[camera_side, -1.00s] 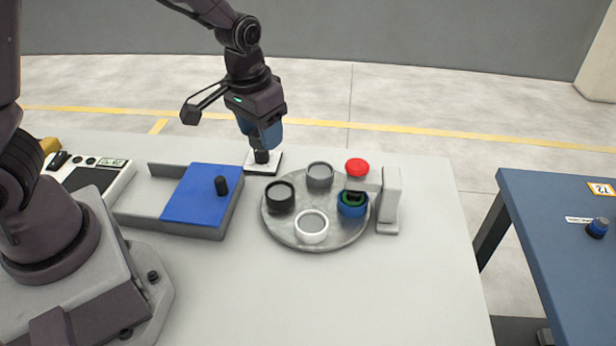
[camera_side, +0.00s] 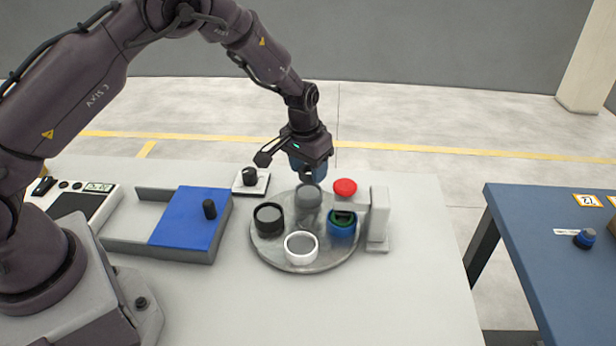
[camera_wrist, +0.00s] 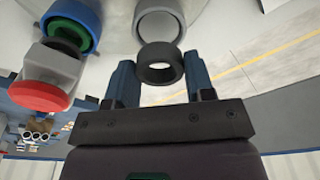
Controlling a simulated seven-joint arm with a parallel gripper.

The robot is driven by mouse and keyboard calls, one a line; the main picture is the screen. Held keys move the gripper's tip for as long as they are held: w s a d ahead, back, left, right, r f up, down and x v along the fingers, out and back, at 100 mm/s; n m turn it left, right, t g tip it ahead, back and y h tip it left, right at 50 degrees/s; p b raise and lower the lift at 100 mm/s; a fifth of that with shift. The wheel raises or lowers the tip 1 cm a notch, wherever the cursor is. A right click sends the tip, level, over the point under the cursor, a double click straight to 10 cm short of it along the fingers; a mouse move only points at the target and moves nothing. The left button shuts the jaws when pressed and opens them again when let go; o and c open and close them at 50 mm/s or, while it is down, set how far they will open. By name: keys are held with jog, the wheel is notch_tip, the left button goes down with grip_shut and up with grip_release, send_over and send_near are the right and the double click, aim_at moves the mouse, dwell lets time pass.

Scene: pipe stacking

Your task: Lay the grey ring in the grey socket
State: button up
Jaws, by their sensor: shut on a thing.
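My gripper (camera_side: 308,176) hangs over the back of the round grey plate, above the grey socket (camera_side: 307,200). In the wrist view my gripper (camera_wrist: 160,82) is shut on the dark grey ring (camera_wrist: 160,74), which sits between the two blue fingers. The grey socket (camera_wrist: 160,22) shows just past the ring there, and the ring appears apart from it, though the height gap is hard to tell. In the side view the ring is hard to make out beneath the fingers.
The round plate (camera_side: 262,243) also carries a black socket (camera_side: 268,217), a white socket (camera_side: 301,247) and a blue socket (camera_side: 342,229) with a green ring. A post with a red button (camera_side: 345,187) stands close right. A black knob (camera_side: 250,176) stands left.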

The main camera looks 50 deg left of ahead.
aim_at(309, 192)
jog(key=shift+s+f, duration=0.1)
jog(key=shift+f, duration=1.25)
jog(key=shift+f, duration=0.6)
jog(key=o, duration=1)
jog(key=shift+c, duration=0.2)
jog(key=shift+r, duration=0.1)
